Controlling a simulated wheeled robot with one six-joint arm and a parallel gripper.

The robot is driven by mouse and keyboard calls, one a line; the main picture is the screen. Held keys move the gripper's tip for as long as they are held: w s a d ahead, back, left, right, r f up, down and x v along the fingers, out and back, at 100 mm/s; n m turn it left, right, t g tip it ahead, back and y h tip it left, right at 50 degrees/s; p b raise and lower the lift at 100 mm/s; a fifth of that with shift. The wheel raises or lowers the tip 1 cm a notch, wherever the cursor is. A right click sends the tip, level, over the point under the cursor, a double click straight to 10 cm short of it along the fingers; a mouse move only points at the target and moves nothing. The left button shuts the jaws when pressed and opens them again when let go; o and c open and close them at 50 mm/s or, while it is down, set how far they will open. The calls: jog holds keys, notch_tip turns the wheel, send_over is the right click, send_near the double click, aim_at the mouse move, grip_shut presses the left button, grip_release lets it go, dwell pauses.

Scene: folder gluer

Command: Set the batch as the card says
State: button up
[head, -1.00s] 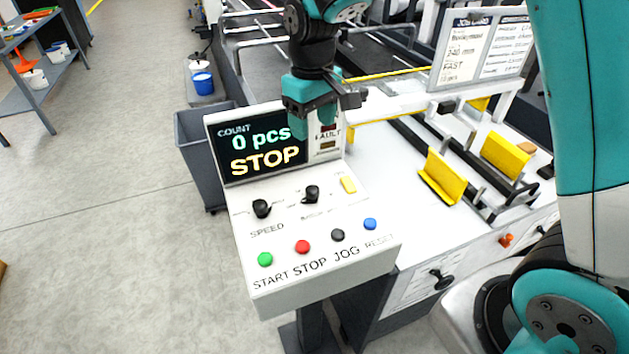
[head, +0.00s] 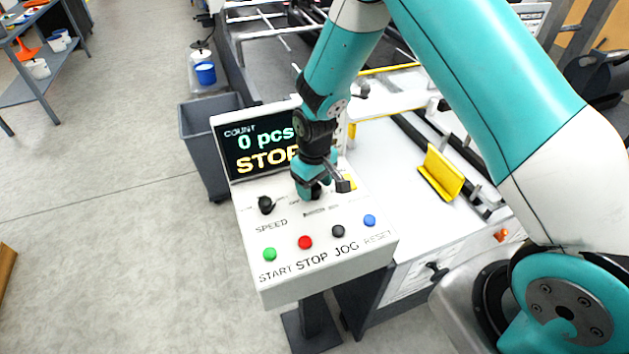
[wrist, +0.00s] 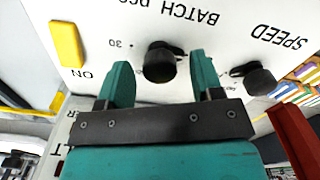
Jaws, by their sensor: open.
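The control panel (head: 290,212) has a display (head: 240,140) reading COUNT 0 pcs and STOP, partly covered by my arm. My gripper (head: 322,190) is low over the panel at the batch knob, which it mostly hides in the head view. In the wrist view my gripper (wrist: 160,75) is open, its two fingers on either side of the black BATCH PCS knob (wrist: 160,62), with a gap to it. A "30" mark shows beside this knob. The job card (head: 532,14) is almost wholly behind my arm; its text cannot be read.
The black SPEED knob (head: 266,205) is left of my gripper. A yellow switch (wrist: 68,44) marked ON is on the other side. Green START (head: 269,254), red STOP (head: 305,242), black JOG (head: 338,231) and blue RESET (head: 369,220) buttons line the panel's front. A grey bin (head: 200,150) stands behind left.

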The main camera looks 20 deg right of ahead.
jog(key=c, duration=0.9)
jog(key=shift+f, duration=0.1)
jog(key=m+b, duration=0.3)
jog(key=m, duration=0.2)
jog(key=shift+m, duration=0.4)
jog(key=m+b, duration=0.1)
jog(key=m, duration=0.4)
jog(key=shift+m, duration=0.3)
jog(key=shift+m+b, duration=0.3)
jog(key=o, duration=0.9)
